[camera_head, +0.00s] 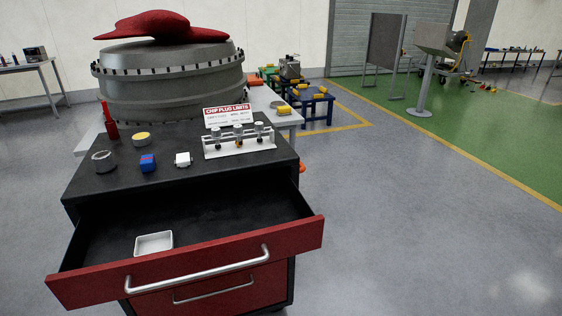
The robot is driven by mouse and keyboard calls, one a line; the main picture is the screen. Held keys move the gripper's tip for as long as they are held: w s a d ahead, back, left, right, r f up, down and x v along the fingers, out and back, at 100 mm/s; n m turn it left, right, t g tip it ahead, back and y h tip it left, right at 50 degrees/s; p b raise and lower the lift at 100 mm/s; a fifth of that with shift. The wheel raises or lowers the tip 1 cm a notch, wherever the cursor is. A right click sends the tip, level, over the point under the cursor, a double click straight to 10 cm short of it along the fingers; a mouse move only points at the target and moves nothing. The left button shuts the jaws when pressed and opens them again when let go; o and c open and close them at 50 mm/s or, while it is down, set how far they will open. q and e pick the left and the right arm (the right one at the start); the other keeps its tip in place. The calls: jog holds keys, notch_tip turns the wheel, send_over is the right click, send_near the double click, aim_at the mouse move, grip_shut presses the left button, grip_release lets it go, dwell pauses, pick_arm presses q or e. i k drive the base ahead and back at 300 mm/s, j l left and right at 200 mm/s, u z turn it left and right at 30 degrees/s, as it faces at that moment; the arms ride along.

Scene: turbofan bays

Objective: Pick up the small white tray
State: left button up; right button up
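The small white tray (153,243) lies in the open top drawer (210,215) of a red and black tool cabinet, left of the drawer's middle and close behind its red front. It looks empty and upright, with its rim showing. Neither of my grippers shows in the head view.
A large engine casing (170,80) stands behind. The floor (420,220) at right is clear.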

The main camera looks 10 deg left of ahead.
aim_at(160, 241)
jog(key=u, duration=1.4)
jog(key=i+l+z, duration=0.1)
jog(key=i+l, duration=0.15)
jog(key=l, duration=0.2)
